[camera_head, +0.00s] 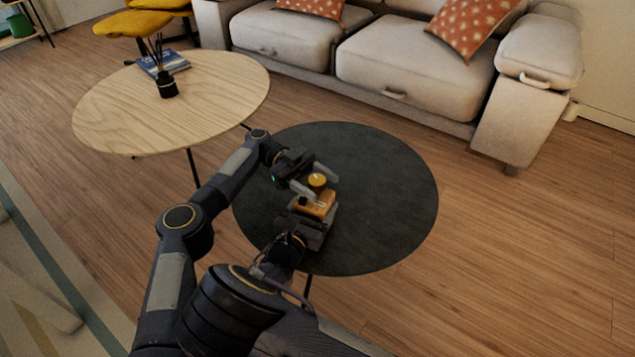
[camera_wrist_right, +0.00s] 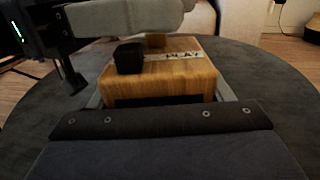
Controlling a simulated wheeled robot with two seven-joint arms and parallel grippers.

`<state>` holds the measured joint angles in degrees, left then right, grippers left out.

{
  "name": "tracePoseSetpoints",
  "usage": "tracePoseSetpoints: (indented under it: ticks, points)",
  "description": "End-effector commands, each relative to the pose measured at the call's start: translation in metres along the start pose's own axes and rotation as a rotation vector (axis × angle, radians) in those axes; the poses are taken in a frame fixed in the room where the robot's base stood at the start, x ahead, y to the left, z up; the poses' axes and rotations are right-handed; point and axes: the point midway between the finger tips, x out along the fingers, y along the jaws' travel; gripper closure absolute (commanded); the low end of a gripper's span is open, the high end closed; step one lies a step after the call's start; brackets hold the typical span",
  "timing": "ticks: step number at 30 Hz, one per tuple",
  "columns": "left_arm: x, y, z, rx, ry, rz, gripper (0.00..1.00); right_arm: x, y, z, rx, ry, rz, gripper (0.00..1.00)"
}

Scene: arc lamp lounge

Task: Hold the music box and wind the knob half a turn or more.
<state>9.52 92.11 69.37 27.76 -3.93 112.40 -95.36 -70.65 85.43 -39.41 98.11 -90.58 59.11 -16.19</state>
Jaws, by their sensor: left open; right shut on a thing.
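The music box (camera_head: 318,207) is a small wooden block on the round dark table. In the right wrist view the box (camera_wrist_right: 175,82) has a strip lettered "PLAY" and a small black block (camera_wrist_right: 128,58) on top. My right gripper (camera_head: 312,233) is shut on the box from the near side. A round golden knob (camera_head: 317,180) shows at the far end of the box. My left gripper (camera_head: 313,179) is open, its light grey fingers on either side of the knob. I cannot tell whether they touch it. In the wrist view one left finger (camera_wrist_right: 130,18) crosses above the box.
The dark round table (camera_head: 385,200) is clear to the right of the box. A light wooden table (camera_head: 225,85) with a reed diffuser (camera_head: 167,85) and a book (camera_head: 172,63) stands at the back left. A beige sofa (camera_head: 415,60) stands behind.

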Motion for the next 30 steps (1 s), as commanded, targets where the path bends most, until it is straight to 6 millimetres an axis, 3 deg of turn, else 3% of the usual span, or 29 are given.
tracePoseSetpoints:
  ticks: [7,21,30]
  points:
    - [0.000,0.000,-0.011,0.003,-0.002,0.001,0.41,0.001,0.000,0.001,0.001,-0.001,-0.001,0.65]
    - [0.000,0.000,-0.091,0.001,-0.002,0.000,0.41,0.001,-0.001,0.000,0.000,-0.001,-0.002,0.65]
    - [0.000,0.000,-0.100,0.000,0.001,0.001,0.41,0.001,-0.001,0.000,0.000,-0.001,-0.002,0.65]
